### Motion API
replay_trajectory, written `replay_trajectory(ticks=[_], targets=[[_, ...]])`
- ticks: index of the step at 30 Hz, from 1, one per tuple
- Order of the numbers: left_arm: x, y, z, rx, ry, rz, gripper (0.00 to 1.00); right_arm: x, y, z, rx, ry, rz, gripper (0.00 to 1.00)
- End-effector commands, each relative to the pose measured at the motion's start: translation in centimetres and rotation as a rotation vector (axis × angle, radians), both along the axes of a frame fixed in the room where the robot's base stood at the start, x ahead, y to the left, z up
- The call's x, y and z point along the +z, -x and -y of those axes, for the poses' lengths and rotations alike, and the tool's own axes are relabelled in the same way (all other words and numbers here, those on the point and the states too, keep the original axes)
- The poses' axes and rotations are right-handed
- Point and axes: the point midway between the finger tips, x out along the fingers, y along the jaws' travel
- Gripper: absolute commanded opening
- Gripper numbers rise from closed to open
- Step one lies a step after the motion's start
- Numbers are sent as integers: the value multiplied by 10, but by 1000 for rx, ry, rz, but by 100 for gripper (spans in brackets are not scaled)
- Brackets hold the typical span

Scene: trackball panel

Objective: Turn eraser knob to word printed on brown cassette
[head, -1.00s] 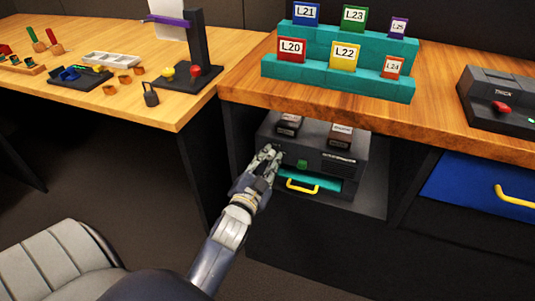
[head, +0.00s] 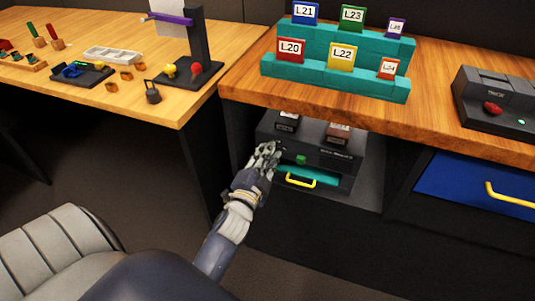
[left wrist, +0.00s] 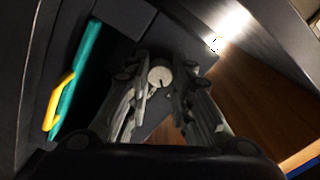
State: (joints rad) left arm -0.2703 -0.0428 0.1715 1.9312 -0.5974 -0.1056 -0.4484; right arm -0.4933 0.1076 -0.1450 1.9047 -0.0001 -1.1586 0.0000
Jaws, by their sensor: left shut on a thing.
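My left gripper (head: 266,153) is at the left part of the front of a dark box (head: 335,155) on the shelf under the right table. In the left wrist view my left gripper (left wrist: 160,82) has its fingers on both sides of a pale round knob (left wrist: 160,76) with a dark mark and is shut on it. In the head view the hand hides the knob. A brown cassette (head: 338,132) with a pale label stands on the box; its word is too small to read. A darker cassette (head: 287,121) stands left of it. My right gripper is not in view.
A green button (head: 301,160) and a teal drawer with a yellow handle (head: 300,182) are on the box near the hand. The wooden tabletop (head: 240,97) overhangs the shelf. A blue drawer (head: 460,184) is at right, a grey chair (head: 50,245) at lower left.

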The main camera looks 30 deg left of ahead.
Motion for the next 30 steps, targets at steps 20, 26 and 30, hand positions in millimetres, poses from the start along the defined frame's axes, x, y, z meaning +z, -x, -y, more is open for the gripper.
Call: replay_trajectory(ticks=[20, 26, 30], targets=[[0, 0, 0, -1, 1, 1, 41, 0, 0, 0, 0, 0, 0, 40], [-1, 14, 3, 0, 2, -2, 41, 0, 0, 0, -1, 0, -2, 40], [-1, 37, 9, 1, 4, -2, 41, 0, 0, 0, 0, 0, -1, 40]])
